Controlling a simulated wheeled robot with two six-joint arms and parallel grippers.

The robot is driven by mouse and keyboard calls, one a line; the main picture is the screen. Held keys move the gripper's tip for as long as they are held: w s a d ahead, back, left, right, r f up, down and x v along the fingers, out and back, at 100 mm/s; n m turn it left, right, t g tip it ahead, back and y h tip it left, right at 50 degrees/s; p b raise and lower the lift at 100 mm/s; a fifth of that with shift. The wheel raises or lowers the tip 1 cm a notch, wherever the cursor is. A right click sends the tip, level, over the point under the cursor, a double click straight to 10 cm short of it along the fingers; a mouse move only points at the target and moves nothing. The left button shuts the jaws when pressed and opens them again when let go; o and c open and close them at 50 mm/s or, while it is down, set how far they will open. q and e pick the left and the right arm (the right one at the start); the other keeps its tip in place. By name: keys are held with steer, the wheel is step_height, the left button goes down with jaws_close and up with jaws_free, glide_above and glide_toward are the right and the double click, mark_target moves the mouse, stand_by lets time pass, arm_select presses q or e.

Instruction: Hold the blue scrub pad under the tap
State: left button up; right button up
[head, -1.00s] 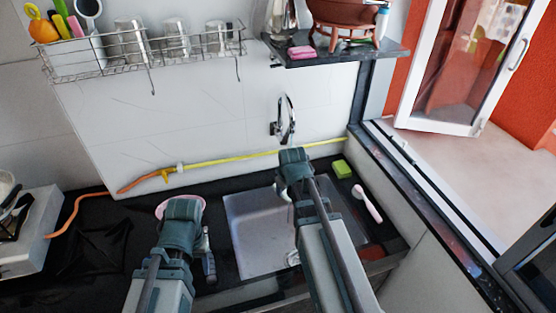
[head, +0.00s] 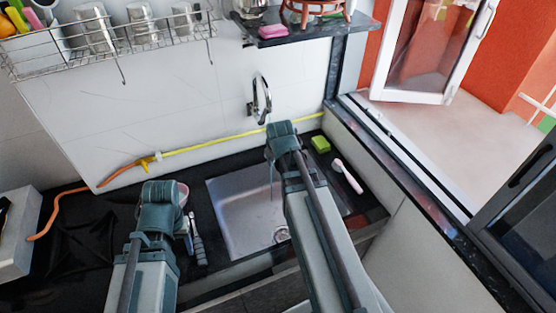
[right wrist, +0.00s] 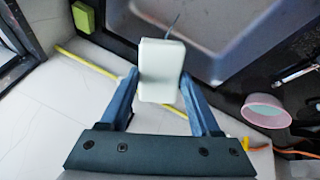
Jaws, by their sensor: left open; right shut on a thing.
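My right gripper (right wrist: 165,97) is shut on a thick pale block (right wrist: 160,68), which looks whitish rather than blue and appears to be the scrub pad. In the head view my right gripper (head: 278,150) is over the back of the sink (head: 235,205), just below the tap (head: 262,98), and hides the pad. A thin dark line (head: 271,185) hangs below it, perhaps water; I cannot tell. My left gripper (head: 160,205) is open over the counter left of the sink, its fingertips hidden.
A pink bowl (right wrist: 266,111) and a dark-handled tool (head: 197,240) are by the left gripper. A green sponge (head: 320,144) and a pink brush (head: 347,177) lie right of the sink. A yellow hose (head: 210,146) runs along the wall. A wire rack (head: 130,38) hangs above left.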

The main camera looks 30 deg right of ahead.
steer(key=w+d+f+b, duration=0.2)
steer(key=w+d, duration=0.2)
steer(key=w, duration=0.6)
steer(key=shift+w+d+f, duration=0.15)
steer(key=shift+w, duration=0.1)
steer(key=shift+s, duration=0.1)
stand_by(0.5)
steer(key=shift+s+a, duration=0.5)
steer(key=shift+s, duration=0.7)
steer(key=shift+s+a, duration=0.55)
steer(key=shift+s, duration=0.7)
steer(key=shift+s+a, duration=0.5)
steer(key=shift+s, duration=0.7)
steer(key=shift+s+a+r+p, duration=0.3)
steer(key=shift+s+r+p, duration=0.4)
steer(key=shift+s, duration=0.1)
steer(key=shift+s+a+r+p, duration=0.35)
steer(key=shift+s+r+p, duration=0.3)
steer(key=shift+s, duration=0.1)
steer(key=shift+s+a+r+p, duration=0.3)
steer(key=shift+s+r+p, duration=0.4)
steer(key=shift+s, duration=0.1)
